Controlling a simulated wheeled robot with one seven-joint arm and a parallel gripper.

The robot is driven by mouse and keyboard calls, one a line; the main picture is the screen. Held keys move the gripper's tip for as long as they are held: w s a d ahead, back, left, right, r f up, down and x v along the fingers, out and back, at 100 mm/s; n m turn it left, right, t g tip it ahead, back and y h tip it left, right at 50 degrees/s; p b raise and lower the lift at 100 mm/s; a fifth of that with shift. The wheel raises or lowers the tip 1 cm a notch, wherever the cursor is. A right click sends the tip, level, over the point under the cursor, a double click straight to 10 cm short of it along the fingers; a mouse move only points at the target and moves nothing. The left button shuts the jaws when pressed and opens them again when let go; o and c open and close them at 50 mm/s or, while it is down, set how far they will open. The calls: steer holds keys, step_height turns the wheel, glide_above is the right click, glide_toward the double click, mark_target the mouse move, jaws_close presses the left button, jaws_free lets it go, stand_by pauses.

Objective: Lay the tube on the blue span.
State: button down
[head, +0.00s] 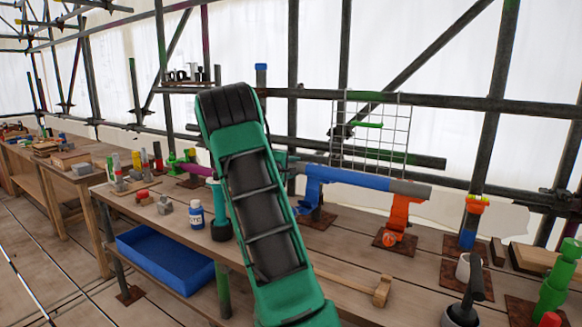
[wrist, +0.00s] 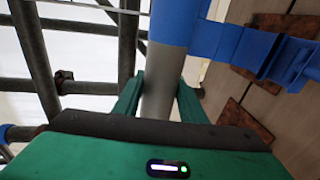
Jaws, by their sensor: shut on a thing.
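A grey tube (head: 410,188) with a long blue stretch (head: 350,179) runs level along the bench in the head view. Its right part is at the top of an orange stand (head: 400,213), and its left part is at the top of a blue stand (head: 311,190). I cannot tell whether it bears on both. My gripper (wrist: 158,95) is shut on the grey end of the tube (wrist: 160,85) in the wrist view, with the blue stretch just beyond the fingers. The blue stand (wrist: 258,45) shows right of the tube there. In the head view my arm hides much of the gripper.
A wire grid (head: 370,135) hangs behind the tube. A wooden mallet (head: 382,291) lies at the bench's front. Dark scaffold poles (head: 440,103) cross behind the bench.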

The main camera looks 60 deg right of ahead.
step_height(320, 180, down, 11)
steer(key=shift+f, duration=0.2)
stand_by(1.5)
steer(key=c, duration=1)
jaws_free()
steer(key=shift+o, duration=1)
steer(key=shift+f, duration=0.2)
steer(key=o, duration=0.4)
steer(key=shift+c, duration=0.2)
steer(key=shift+f, duration=0.55)
steer(key=shift+a, duration=0.15)
